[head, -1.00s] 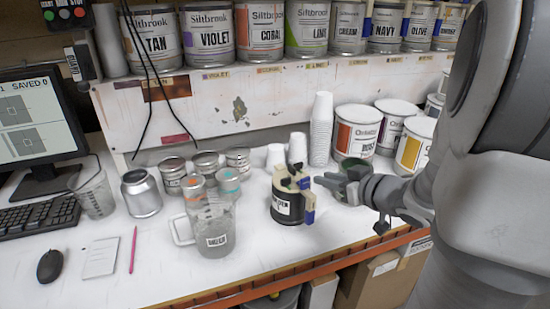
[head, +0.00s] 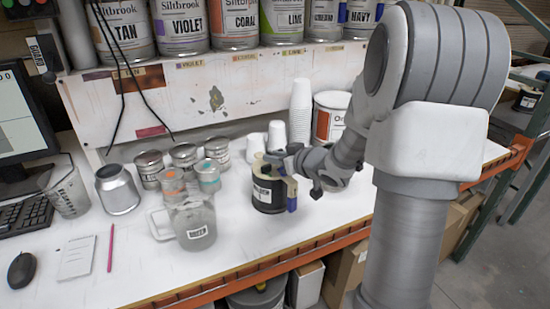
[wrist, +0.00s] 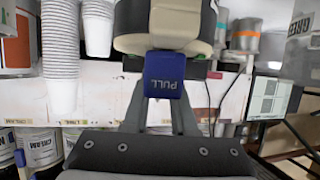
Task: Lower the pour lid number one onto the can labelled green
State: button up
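A dark can (head: 268,193) with a white label stands upright on the bench; its print is too small to read. A cream pour lid (head: 259,165) with a blue tab (head: 292,194) sits on top of it. My gripper (head: 282,158) is at the lid's right side. In the wrist view the blue tab (wrist: 165,75), marked PULL, lies in front of my fingertips (wrist: 163,95), below the cream lid (wrist: 165,45). The fingers stand apart, but whether they press on the tab is hidden.
Stacked white cups (head: 300,110) and a large tin (head: 329,118) stand behind my gripper. A silver can (head: 117,190) stands left. The bench front is mostly clear.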

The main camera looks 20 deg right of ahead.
grip_shut()
dwell(0.8)
dwell(0.5)
jog(key=shift+c, duration=1.5)
grip_release()
grip_shut()
jog(key=shift+r+p, duration=0.55)
jog(key=shift+p, duration=0.1)
jog(key=shift+r, duration=0.1)
